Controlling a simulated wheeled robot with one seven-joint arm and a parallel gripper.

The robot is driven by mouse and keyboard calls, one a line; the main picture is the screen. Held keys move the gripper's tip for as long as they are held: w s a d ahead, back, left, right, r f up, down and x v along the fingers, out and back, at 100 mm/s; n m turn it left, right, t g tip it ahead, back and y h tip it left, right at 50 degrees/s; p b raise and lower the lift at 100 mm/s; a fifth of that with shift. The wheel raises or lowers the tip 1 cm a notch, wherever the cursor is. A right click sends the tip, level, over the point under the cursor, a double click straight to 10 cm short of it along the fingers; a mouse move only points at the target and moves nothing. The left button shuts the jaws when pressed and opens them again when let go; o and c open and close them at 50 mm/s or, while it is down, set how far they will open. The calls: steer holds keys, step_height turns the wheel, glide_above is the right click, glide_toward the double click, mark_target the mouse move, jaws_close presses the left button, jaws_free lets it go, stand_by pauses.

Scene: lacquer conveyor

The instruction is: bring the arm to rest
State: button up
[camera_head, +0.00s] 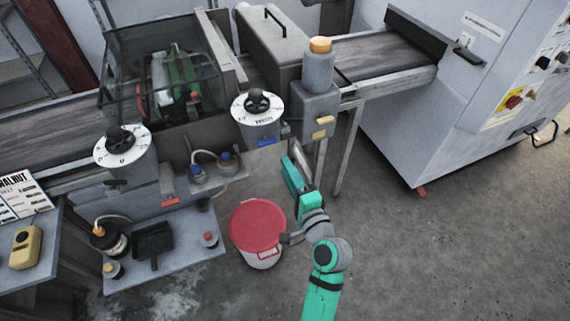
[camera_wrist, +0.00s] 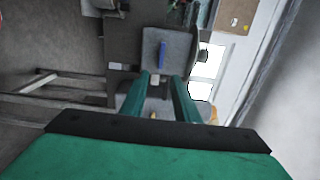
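My arm is the teal and grey one at the lower middle of the head view. My gripper (camera_head: 288,162) is raised in front of the conveyor's grey side box, up and right of the red-lidded bucket. In the wrist view my gripper (camera_wrist: 164,76) has two teal fingers with a clear gap between them. Nothing shows held between them. A grey box with a blue bar (camera_wrist: 163,53) lies in the view beyond the fingertips. Whether the arm is moving cannot be told.
A white bucket with a red lid (camera_head: 257,223) stands on the floor beside my forearm. The conveyor (camera_head: 50,135) runs behind, with a grey post with an orange top (camera_head: 318,75). A low shelf (camera_head: 185,255) holds bottles and a black pan. Floor at right is clear.

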stand_by(0.5)
steer(key=s+f+n+g+h, duration=0.2)
steer(key=s+f+n+h, duration=0.25)
steer(key=s+f, duration=1.1)
steer(key=s+a+r+n, duration=0.1)
steer(key=s+n, duration=0.2)
steer(key=s, duration=0.4)
steer(key=s+a+r+n, duration=0.2)
steer(key=s+n, duration=0.1)
steer(key=s, duration=0.5)
steer(key=s+a+r+n+h, duration=0.1)
steer(key=s+a+r+n, duration=0.1)
steer(key=s+n, duration=0.2)
steer(key=v, duration=0.3)
steer(key=shift+s, duration=0.3)
steer(key=shift+f, duration=0.1)
